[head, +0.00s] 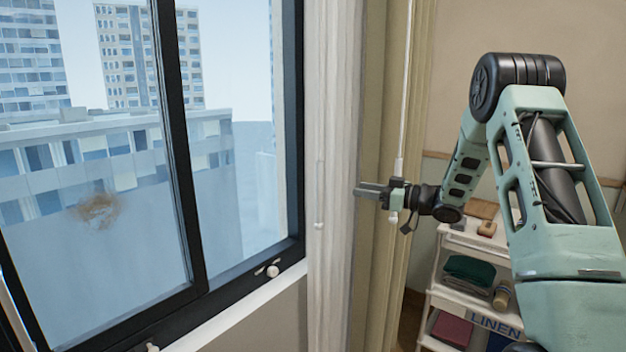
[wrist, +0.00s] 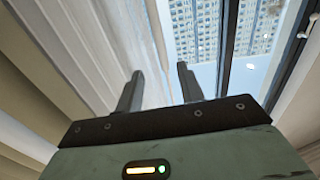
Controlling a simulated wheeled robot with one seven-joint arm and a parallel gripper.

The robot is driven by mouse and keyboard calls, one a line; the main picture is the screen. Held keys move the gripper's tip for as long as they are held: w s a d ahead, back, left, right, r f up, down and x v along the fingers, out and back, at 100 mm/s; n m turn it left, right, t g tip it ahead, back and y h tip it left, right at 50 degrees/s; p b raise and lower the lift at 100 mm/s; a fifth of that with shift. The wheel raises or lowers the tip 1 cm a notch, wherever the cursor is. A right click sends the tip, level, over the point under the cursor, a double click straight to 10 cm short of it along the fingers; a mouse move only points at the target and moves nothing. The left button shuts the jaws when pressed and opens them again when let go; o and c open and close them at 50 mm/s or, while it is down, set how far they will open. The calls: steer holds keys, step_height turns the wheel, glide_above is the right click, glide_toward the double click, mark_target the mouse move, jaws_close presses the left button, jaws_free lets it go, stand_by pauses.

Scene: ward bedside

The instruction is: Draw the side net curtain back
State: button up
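The net curtain (head: 335,120) is white and hangs in narrow upright folds at the right side of the window. In the wrist view the pale pleated net (wrist: 75,45) fills the left part, with its edge near the gap between my fingers. A slim white handle (head: 319,190) with a small knob hangs in front of the net. My gripper (head: 358,189) points left towards the net, at about the handle's height. In the wrist view my gripper (wrist: 159,72) has its fingers apart, with nothing seen held between them. Contact with the net cannot be told.
A beige drape (head: 385,100) hangs right of the net, with a white rod (head: 399,165) partly hidden by my gripper. The dark-framed window (head: 296,110) and its sill (head: 240,310) lie left. A shelf unit (head: 438,290) with folded linen stands at lower right.

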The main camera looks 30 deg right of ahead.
steer(key=p+x, duration=0.5)
steer(key=x, duration=0.9)
steer(key=shift+w, duration=0.1)
jaws_close()
